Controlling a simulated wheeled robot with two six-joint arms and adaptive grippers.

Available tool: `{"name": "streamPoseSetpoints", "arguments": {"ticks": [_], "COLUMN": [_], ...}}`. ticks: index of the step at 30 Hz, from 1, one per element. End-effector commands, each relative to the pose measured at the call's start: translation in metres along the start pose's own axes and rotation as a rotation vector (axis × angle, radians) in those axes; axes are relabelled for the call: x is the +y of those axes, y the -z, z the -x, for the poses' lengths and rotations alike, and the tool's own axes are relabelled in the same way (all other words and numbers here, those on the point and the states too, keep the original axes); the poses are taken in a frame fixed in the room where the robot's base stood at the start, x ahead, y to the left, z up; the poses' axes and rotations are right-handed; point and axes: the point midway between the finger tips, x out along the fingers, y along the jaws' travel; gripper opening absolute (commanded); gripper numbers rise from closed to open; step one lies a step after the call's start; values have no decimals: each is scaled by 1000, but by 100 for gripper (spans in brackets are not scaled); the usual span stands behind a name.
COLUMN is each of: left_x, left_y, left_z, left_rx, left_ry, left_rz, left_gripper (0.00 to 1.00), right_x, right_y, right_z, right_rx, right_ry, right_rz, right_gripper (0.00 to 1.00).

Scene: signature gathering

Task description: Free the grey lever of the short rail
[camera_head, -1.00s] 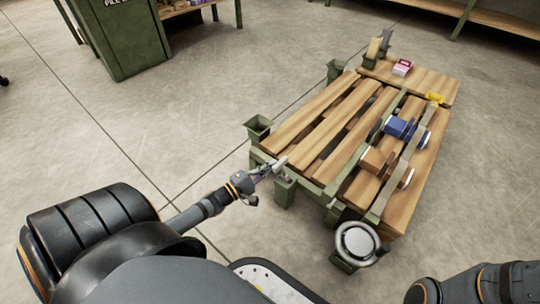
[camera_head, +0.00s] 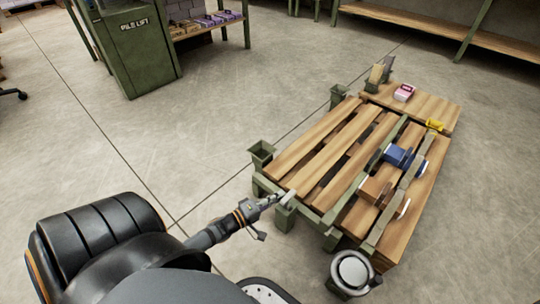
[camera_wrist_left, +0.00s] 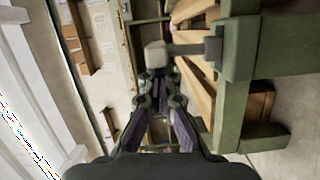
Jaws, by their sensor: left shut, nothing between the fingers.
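The grey lever (camera_head: 288,198) sits at the near-left end of the slatted wooden table, by a green corner bracket. In the left wrist view its blocky pale knob (camera_wrist_left: 155,54) stands just ahead of my fingertips, with a dark rod (camera_wrist_left: 193,47) running right into the green frame. My left gripper (camera_head: 277,199) is shut and empty, with its tips close to the knob; I cannot tell if they touch. It also shows in the left wrist view (camera_wrist_left: 156,78). The short green rail (camera_head: 309,211) along this end is partly hidden by my gripper. My right gripper is out of view.
The table bears a blue block (camera_head: 398,156), an orange-brown block (camera_head: 375,189), a pink box (camera_head: 404,92) and a yellow piece (camera_head: 434,124). A round white-topped device (camera_head: 352,271) is at the near corner. Open floor lies left; a green cabinet (camera_head: 130,45) stands behind.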

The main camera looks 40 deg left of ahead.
Motion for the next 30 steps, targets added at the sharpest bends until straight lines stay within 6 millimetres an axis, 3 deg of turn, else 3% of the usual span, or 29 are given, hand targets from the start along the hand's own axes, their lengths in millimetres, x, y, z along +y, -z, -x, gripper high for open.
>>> {"name": "streamPoseSetpoints", "arguments": {"ticks": [6, 12, 30], "left_x": [10, 11, 6], "left_y": [-10, -20, -30], "left_z": [-2, -5, -7], "left_rx": [1, 1, 0], "left_ry": [33, 63, 63], "left_rz": [-131, -254, -252], "left_gripper": [0, 0, 0], "right_x": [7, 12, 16], "right_y": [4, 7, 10], "right_z": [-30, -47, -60], "right_rx": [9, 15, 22], "right_ry": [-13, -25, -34], "right_rz": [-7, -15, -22], "right_gripper": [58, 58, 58]}}
